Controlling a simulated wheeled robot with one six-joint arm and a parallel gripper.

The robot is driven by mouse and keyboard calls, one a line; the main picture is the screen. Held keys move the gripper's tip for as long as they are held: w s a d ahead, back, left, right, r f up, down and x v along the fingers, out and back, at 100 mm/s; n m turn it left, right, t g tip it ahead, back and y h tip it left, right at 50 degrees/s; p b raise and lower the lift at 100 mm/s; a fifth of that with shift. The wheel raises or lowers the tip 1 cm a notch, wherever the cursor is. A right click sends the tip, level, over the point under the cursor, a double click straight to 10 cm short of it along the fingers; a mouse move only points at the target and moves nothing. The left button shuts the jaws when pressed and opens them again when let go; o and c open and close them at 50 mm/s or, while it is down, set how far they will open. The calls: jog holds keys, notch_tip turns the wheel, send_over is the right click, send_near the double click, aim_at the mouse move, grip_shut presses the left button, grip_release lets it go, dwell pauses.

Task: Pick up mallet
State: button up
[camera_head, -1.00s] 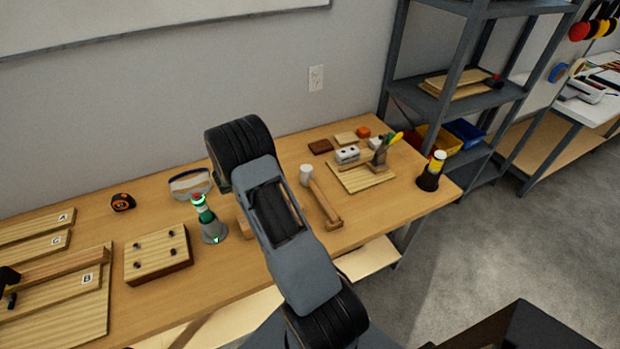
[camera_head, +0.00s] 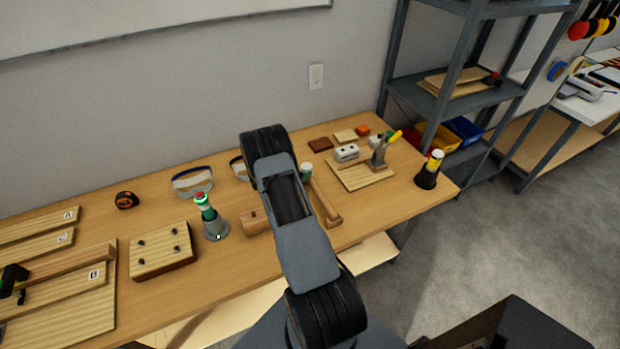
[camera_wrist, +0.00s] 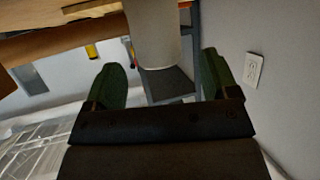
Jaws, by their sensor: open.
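My arm hides most of the gripper in the head view.
A wooden block (camera_head: 255,221) sits left of my arm, beside a green bottle (camera_head: 207,212) in a grey holder. A clamp on a board (camera_head: 362,178) and a yellow-topped black holder (camera_head: 428,172) stand to the right. Goggles (camera_head: 192,181) lie behind.

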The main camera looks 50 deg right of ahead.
jog(key=shift+p+x, duration=0.5)
jog(key=shift+x, duration=1.55)
jog(key=shift+s, duration=0.1)
jog(key=shift+c, duration=0.5)
jog(key=c, duration=1.1)
jog(key=shift+r, duration=0.1)
jog(key=shift+c, duration=0.2)
